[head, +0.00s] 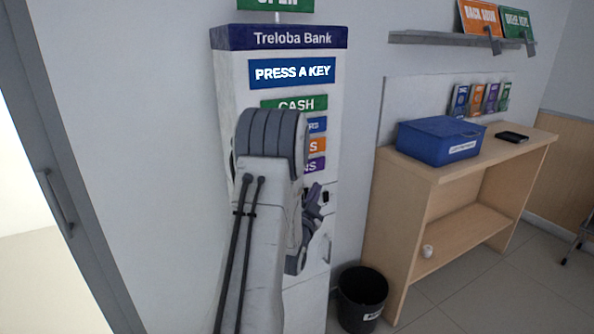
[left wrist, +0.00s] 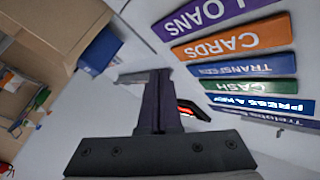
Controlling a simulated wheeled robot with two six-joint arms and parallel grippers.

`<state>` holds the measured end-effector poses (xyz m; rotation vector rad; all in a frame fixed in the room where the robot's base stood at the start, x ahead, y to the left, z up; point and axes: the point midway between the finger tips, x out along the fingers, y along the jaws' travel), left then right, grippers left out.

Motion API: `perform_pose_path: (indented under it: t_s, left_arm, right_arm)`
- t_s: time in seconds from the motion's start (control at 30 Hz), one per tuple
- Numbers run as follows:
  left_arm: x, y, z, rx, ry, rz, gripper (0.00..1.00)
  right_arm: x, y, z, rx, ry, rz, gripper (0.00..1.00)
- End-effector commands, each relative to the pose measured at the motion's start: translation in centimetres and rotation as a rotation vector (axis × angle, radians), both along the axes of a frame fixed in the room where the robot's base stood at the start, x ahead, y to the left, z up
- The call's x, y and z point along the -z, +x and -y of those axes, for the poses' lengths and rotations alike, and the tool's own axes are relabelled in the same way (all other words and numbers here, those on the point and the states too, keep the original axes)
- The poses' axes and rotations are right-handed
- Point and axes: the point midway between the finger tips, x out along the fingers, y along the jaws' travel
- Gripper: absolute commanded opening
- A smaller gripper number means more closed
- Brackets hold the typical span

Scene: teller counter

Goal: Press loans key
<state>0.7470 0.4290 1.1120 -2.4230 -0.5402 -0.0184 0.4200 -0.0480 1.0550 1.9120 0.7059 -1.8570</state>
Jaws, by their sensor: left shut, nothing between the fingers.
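The purple loans key (head: 316,166) is the lowest of the coloured keys on the white bank kiosk (head: 232,90). My left arm hides most of it in the head view; only its right end shows. In the left wrist view the loans key (left wrist: 222,14) lies at the top, its lettering upside down and partly cut off. My left gripper (head: 320,197) is in front of the kiosk, below the key in the head view. Its fingers (left wrist: 160,76) are shut and empty, and appear apart from the key. My right gripper is not in view.
Above loans are the orange cards key (left wrist: 232,43), blue transfers key (left wrist: 243,69) and green cash key (left wrist: 250,87). A "press a key" sign (head: 292,71) tops them. A wooden desk (head: 400,215) with a blue box (head: 425,146) and a black bin (head: 361,297) stand right.

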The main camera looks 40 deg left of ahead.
Motion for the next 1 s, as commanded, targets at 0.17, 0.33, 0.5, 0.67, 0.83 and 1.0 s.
perform_pose_path:
  t_s: [0.17,0.33,0.5,0.67,0.83,1.0]
  left_arm:
    - [0.0,0.0,0.0,0.001,-0.001,0.0,0.0]
    - [-0.1,0.4,-0.9,-0.002,-0.002,-0.002,0.0]
    - [-0.2,1.2,-3.0,-0.002,-0.002,-0.001,0.0]
    - [-0.2,2.1,-5.1,-0.002,-0.002,0.0,0.0]
    - [0.1,2.9,-6.9,0.0,-0.002,0.001,0.0]
    - [0.1,3.3,-7.8,0.0,-0.002,-0.001,0.0]
  right_arm:
    - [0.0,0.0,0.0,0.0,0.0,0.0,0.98]
    - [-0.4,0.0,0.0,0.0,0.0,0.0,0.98]
    - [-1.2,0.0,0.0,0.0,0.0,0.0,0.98]
    - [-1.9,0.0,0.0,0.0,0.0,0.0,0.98]
    - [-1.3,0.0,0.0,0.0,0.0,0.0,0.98]
    - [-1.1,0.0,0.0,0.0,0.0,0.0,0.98]
